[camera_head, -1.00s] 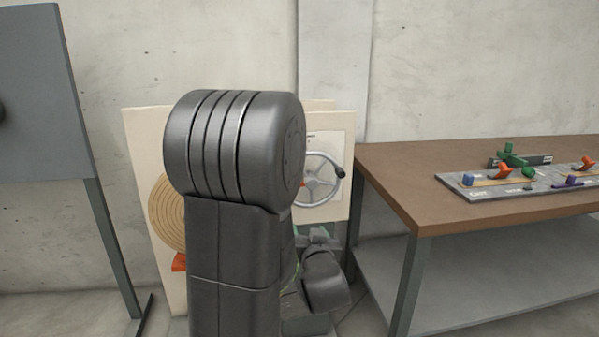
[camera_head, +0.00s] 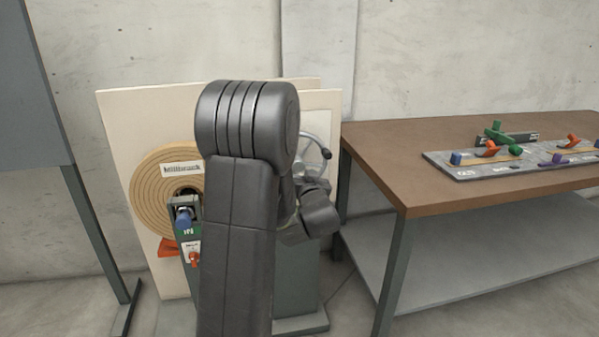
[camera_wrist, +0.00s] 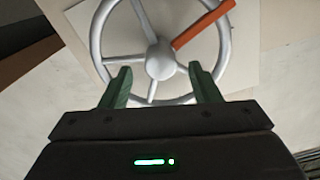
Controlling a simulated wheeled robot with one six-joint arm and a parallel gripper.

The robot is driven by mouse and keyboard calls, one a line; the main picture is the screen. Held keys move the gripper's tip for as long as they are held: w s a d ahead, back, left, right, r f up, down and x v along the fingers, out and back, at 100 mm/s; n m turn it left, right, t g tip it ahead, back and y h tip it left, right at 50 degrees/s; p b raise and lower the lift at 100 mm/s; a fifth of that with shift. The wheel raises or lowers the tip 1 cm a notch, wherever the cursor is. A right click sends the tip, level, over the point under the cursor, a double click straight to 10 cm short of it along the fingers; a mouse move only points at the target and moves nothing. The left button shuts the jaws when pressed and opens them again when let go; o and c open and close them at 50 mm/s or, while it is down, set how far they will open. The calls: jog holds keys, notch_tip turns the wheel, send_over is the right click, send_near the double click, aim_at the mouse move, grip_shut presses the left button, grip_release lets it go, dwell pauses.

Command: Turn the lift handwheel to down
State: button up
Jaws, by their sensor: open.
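The lift handwheel is a silver spoked wheel (camera_wrist: 160,60) on a pale panel, with an orange-red bar (camera_wrist: 204,24) running from near its hub toward the upper right in the wrist view. In the head view the handwheel (camera_head: 325,139) shows only in part, with a dark knob (camera_head: 326,154) at its right rim; my arm hides the rest. My gripper (camera_wrist: 160,82) is open, its two green fingers in front of the lower part of the wheel, one each side of the hub. I cannot tell whether they touch it.
A wooden coil (camera_head: 150,190) and a green unit with a blue knob (camera_head: 184,216) and a red switch (camera_head: 194,260) stand left of my arm. A brown table (camera_head: 390,165) with a board of coloured levers (camera_head: 470,172) stands at right. A grey panel (camera_head: 30,90) is at far left.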

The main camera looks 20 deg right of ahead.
aim_at(299, 164)
jog(key=shift+x, duration=1.3)
grip_shut()
